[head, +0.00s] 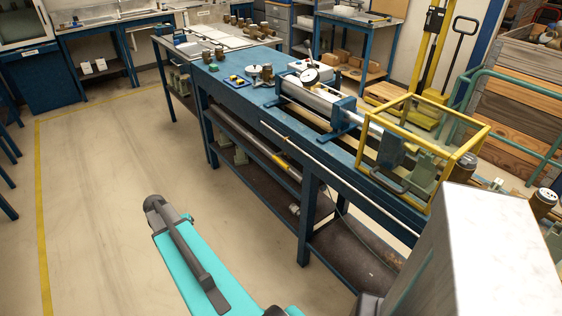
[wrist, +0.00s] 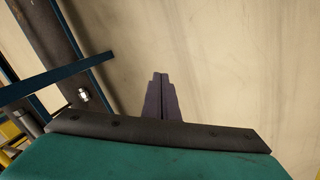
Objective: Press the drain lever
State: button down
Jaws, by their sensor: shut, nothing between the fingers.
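I cannot pick out the drain lever for certain in either view. In the head view, a long pale rod (head: 340,173) runs along the front edge of the blue test bench (head: 236,97). Below it, a grey pipe with a yellow band (head: 279,160) slants under the bench top. A small pale metal fitting (head: 295,209) sits at the lower shelf edge; a similar shiny fitting (wrist: 83,95) shows at the left in the wrist view. My gripper (wrist: 160,77) is shut and empty over bare floor, apart from the bench. Its fingertips are not clearly visible in the head view.
A yellow frame guard (head: 376,128) and a cylinder with a round gauge (head: 310,76) stand on the bench. Blue bench legs (head: 305,225) and dark lower shelves (head: 345,250) are obstacles. Open floor (head: 95,200) lies left of the bench.

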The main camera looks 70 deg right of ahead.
jog(key=s+d+r+m+h+b, duration=0.15)
jog(key=d+r, duration=0.25)
jog(key=d, duration=0.4)
jog(key=s+d+r+m, duration=0.25)
jog(key=d+r, duration=0.25)
jog(key=d, duration=0.3)
jog(key=s+d+r+m+h+b, duration=0.1)
jog(key=d+r+m, duration=0.25)
jog(key=d, duration=0.45)
jog(key=s+d+r+m+g+h+b, duration=0.1)
jog(key=s+d+r+m, duration=0.4)
jog(key=s+d+r, duration=0.8)
jog(key=shift+s+d+r+b, duration=0.3)
jog(key=shift+d+r+b, duration=0.45)
jog(key=shift+d, duration=0.5)
jog(key=p, duration=0.2)
send_over(282, 163)
notch_tip(282, 163, down, 8)
jog(key=shift+f, duration=0.1)
jog(key=shift+a+f, duration=0.25)
jog(key=shift+f, duration=0.65)
jog(key=shift+w+a+f, duration=0.15)
jog(key=shift+w+f, duration=0.05)
jog(key=shift+f, duration=0.9)
